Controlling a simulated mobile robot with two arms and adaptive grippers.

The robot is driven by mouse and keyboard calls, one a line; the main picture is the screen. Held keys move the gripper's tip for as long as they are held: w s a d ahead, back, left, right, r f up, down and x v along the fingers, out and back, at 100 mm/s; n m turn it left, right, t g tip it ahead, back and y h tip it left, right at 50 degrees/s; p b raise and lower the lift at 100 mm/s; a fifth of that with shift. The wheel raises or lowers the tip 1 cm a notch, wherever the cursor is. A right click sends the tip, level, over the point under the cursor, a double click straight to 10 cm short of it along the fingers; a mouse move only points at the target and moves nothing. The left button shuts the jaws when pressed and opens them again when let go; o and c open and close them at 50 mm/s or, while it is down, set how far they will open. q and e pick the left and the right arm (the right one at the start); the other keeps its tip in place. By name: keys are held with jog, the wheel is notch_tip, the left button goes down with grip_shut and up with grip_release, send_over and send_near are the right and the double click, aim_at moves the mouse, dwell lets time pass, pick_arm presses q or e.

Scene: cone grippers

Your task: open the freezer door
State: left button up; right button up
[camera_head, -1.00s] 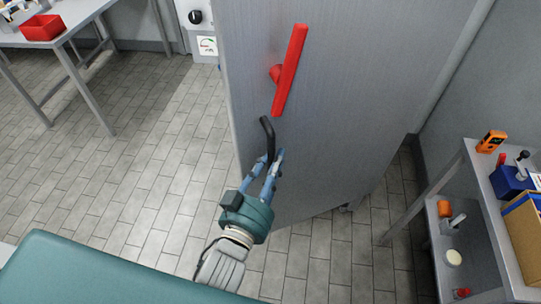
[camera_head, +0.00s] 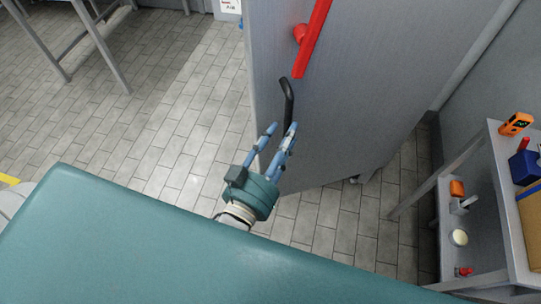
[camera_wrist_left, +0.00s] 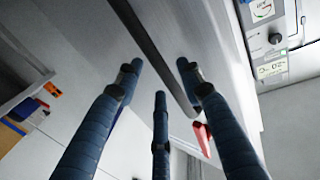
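The freezer door (camera_head: 345,110) is a tall grey panel, right of centre in the head view. A red lever (camera_head: 312,40) is fixed on it. Below it is a dark bar handle (camera_head: 287,98), which crosses the wrist view (camera_wrist_left: 160,50) diagonally. My left gripper (camera_head: 279,131) is in front of the door at the handle's lower end. Its blue fingers (camera_wrist_left: 160,85) are spread, with the bar passing between or just beyond them; contact cannot be told. I cannot tell whether the door is ajar. The right gripper is out of view.
A grey shelf unit (camera_head: 507,215) with an orange meter (camera_head: 515,124) and a blue box (camera_head: 525,166) stands at the right. Tiled floor (camera_head: 150,110) is clear left of the door. Table legs (camera_head: 100,50) stand at the upper left.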

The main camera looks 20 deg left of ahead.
pick_arm(q)
jog(key=s+a, duration=0.1)
jog(key=s, duration=0.7)
jog(key=shift+s, duration=0.2)
jog(key=shift+c, duration=0.3)
